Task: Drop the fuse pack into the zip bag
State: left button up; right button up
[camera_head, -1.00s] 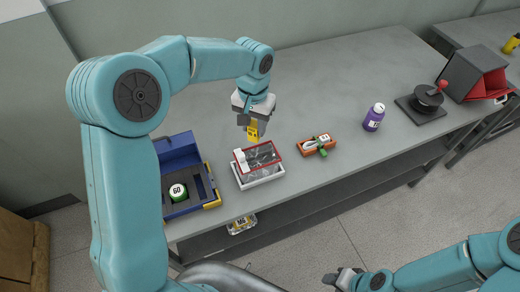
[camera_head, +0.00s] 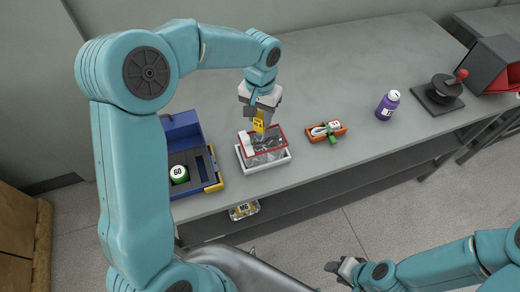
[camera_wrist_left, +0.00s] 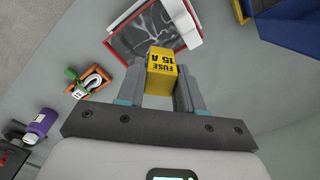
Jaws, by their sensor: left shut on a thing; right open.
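The yellow fuse pack (camera_head: 259,124), marked FUSE 15 A, is gripped between the jaws of my left gripper (camera_head: 257,116). It also shows in the left wrist view (camera_wrist_left: 162,72), between both fingers. The zip bag (camera_head: 266,150) is clear with a red edge and lies in a white tray (camera_head: 268,166) on the bench. The pack is above the far side of the bag, and I cannot tell the exact gap. In the wrist view the bag (camera_wrist_left: 143,38) lies just beyond the pack. My right gripper (camera_head: 345,268) is open and empty, low in front of the bench.
A blue case (camera_head: 212,168) with a green-and-white round item (camera_head: 179,174) stands left of the tray. An orange box (camera_head: 327,134), a purple bottle (camera_head: 388,105) and a black device (camera_head: 438,92) stand to the right. The rear bench top is clear.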

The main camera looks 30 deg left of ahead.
pick_arm(q)
jog(key=o, duration=1.1)
jog(key=shift+d+r, duration=0.15)
notch_tip(320, 180, up, 16)
jog(key=shift+r, duration=0.1)
